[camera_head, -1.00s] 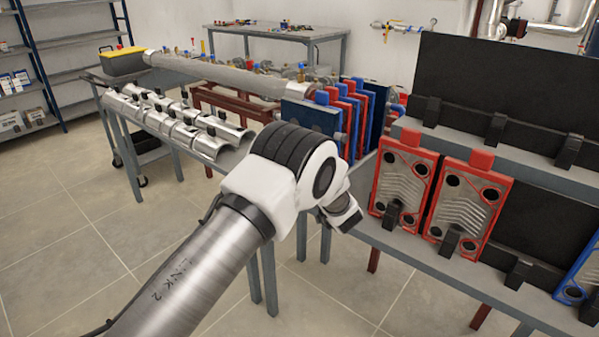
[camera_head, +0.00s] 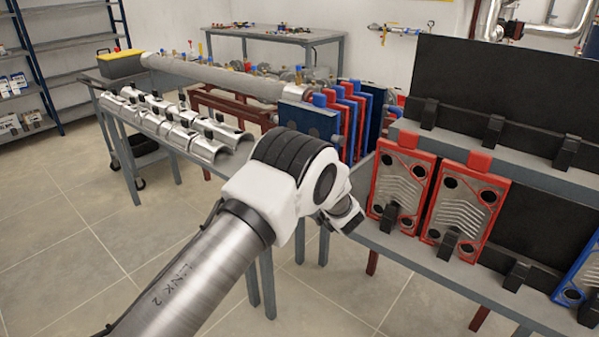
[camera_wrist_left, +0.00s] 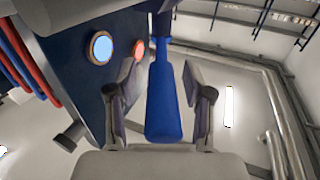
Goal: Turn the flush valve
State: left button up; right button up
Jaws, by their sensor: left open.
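A blue bar-like handle (camera_wrist_left: 163,100) stands between the fingers of my left gripper (camera_wrist_left: 158,88) in the left wrist view. I take it for the flush valve's handle. The fingers are open, one on each side of it, with a visible gap to the right finger; contact on the left side is unclear. A dark blue plate (camera_wrist_left: 118,22) with two round ports is just left of the handle. In the head view my left arm crosses the middle, and its fingers and the handle cannot be made out. My right gripper is not in view.
The exchanger's dark blue end plate (camera_head: 308,120) and red and blue plates stand behind my arm. Red-framed plates (camera_head: 467,205) stand in a rack at right. A table with silver half-shells (camera_head: 200,145) is left of the arm. The floor (camera_head: 60,225) at left is clear.

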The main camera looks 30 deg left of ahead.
pick_arm(q)
jog(key=v, duration=0.7)
